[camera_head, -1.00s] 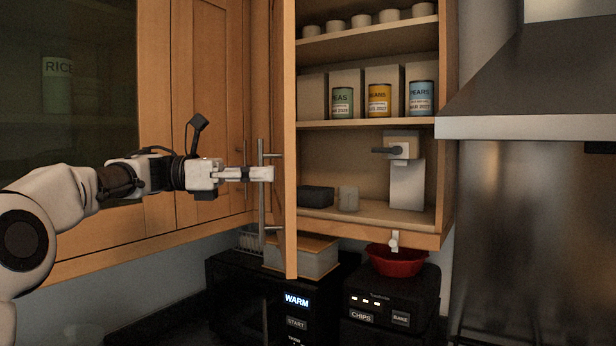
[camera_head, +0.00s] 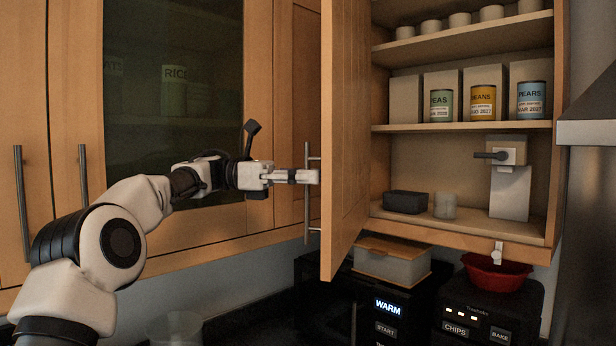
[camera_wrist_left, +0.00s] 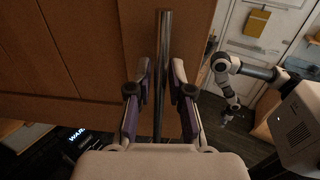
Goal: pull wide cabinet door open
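The wide cabinet door (camera_head: 350,110) stands swung out from the cabinet, and its inner face shows in the head view. Its vertical metal bar handle (camera_head: 308,215) is on the outer face near the free edge. My left gripper (camera_head: 312,176) is at this handle. The door's outer face (camera_wrist_left: 70,50) fills the upper left there. My right gripper (camera_wrist_left: 231,108) shows small in the left wrist view; its fingers are too small to read.
The open cabinet holds several cans, including a pears can (camera_head: 531,101), and a grey dispenser (camera_head: 511,180). Below are a box (camera_head: 392,262), a red bowl (camera_head: 496,275) and black appliances (camera_head: 490,315). A glass-fronted cabinet (camera_head: 172,90) is on the left; a range hood (camera_head: 590,115) is at right.

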